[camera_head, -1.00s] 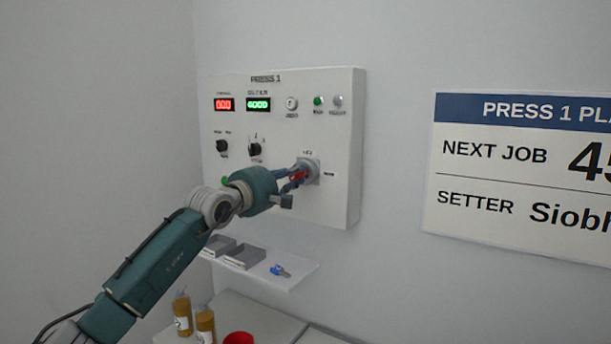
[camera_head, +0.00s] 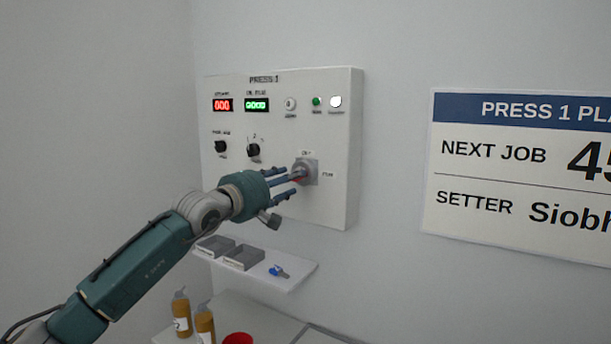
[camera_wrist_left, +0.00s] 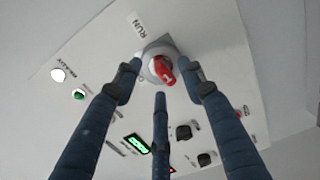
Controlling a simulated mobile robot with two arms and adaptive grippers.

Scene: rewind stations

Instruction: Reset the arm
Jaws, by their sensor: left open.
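The white PRESS 1 control panel (camera_head: 232,178) is on the wall. Its red-handled switch on a grey round base (camera_head: 309,170) is at the lower right; the wrist view shows the red handle (camera_wrist_left: 163,70) tilted, with a RUN label near it. My left gripper (camera_head: 288,182) is in front of this switch, its blue fingers open and spread around the red handle; I see no clear contact. The display at left (camera_head: 222,105) is lit red and the other (camera_head: 257,104) is lit green. The right indicator lamp (camera_head: 336,101) glows white, beside a green lamp (camera_head: 316,101). My right gripper is not in view.
A small white shelf (camera_head: 290,285) below the panel holds grey trays (camera_head: 243,258) and a blue-headed key (camera_head: 278,271). Amber bottles (camera_head: 204,322) and a red round object (camera_head: 238,338) are lower down. A job sign (camera_head: 530,165) hangs at right.

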